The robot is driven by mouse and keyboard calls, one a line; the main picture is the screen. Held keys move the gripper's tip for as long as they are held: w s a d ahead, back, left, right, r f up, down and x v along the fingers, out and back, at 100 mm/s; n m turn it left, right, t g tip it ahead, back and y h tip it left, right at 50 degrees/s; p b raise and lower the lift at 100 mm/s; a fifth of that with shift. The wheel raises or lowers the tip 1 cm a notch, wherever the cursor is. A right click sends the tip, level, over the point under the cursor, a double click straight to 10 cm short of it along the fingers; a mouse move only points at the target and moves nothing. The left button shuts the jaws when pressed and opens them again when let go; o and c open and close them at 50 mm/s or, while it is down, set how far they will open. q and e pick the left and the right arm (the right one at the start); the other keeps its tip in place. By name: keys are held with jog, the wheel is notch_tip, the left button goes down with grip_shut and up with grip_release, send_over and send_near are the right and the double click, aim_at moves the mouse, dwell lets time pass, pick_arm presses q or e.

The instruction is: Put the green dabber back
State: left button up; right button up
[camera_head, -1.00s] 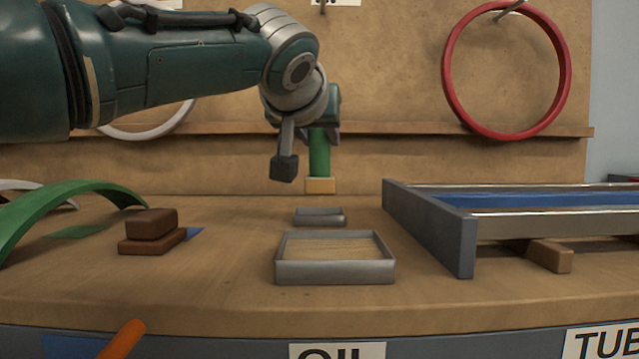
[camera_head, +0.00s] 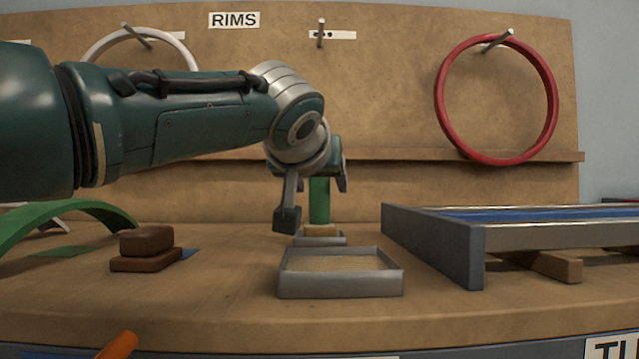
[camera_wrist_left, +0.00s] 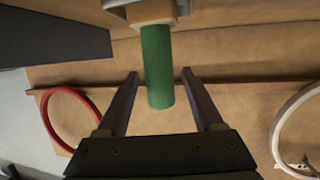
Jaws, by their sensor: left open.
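The green dabber (camera_head: 319,201) stands upright, its tan pad (camera_head: 320,230) down at the small grey tray (camera_head: 333,240); whether the pad touches the tray floor is hidden. My left gripper (camera_head: 311,203) is open, with a finger on each side of the dabber's green handle. In the left wrist view, the handle (camera_wrist_left: 157,65) lies between the spread fingers (camera_wrist_left: 160,90), with gaps showing on both sides. Its pad is at the top of that view, by the tray's edge. My right gripper is not in view.
A larger grey tray (camera_head: 286,286) with a tan floor stands in front. A brown stepped block (camera_head: 147,250) and green arch (camera_head: 75,213) are left. A grey-ended trough (camera_head: 432,243) with blue inside is right. A red ring (camera_head: 440,110) hangs behind.

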pick_arm(q)
jog(key=shift+f, duration=0.15)
jog(key=shift+s, duration=0.2)
jog(key=p+v, duration=0.1)
jog(key=v, duration=0.8)
jog(key=shift+s+a+p, duration=0.2)
jog(key=shift+a+p, duration=0.1)
jog(key=shift+p, duration=0.1)
jog(key=shift+r, duration=0.25)
